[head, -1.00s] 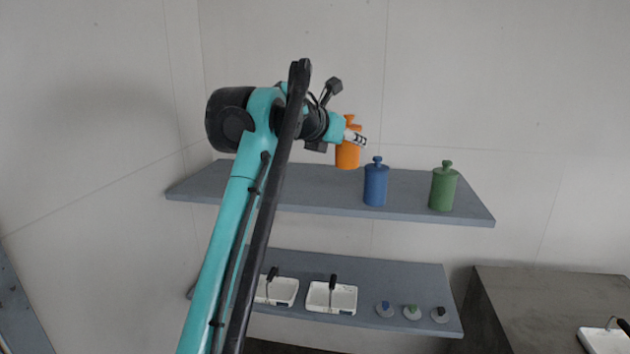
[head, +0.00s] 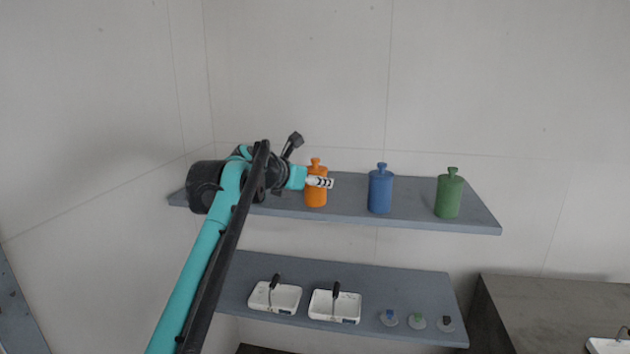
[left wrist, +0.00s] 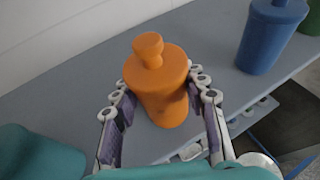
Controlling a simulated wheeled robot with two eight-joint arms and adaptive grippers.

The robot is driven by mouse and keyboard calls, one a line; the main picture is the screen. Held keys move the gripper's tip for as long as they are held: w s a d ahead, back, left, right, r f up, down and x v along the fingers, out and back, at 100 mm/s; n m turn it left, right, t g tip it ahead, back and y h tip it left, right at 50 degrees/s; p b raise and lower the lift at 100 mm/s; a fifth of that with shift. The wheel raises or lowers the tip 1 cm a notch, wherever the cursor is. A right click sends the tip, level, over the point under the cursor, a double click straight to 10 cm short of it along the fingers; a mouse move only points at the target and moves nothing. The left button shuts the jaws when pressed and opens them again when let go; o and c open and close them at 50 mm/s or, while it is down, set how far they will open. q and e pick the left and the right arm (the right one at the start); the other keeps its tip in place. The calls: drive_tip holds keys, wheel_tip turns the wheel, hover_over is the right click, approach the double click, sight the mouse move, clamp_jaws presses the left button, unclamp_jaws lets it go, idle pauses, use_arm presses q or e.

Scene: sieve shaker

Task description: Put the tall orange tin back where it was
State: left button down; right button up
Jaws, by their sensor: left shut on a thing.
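The tall orange tin (head: 316,198) with a knobbed lid is upright at the upper shelf (head: 410,217), left of the blue tin (head: 380,192). My left gripper (head: 320,182) reaches in from the left and is shut on it. In the left wrist view the fingers lie on either side of the orange tin (left wrist: 160,95), below its lid. Its base is close to the shelf surface; I cannot tell whether it touches. My right gripper is not in view.
A green tin (head: 449,196) stands right of the blue one. A dark counter (head: 550,310) is at the right.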

use_arm(q)
drive_tip(key=shift+s, duration=0.1)
drive_tip(key=c, duration=0.8)
unclamp_jaws()
drive_tip(key=shift+f, duration=0.1)
drive_tip(key=shift+c, duration=0.2)
drive_tip(key=shift+r, duration=0.25)
drive_tip(key=b+v, duration=0.2)
drive_tip(key=v, duration=1)
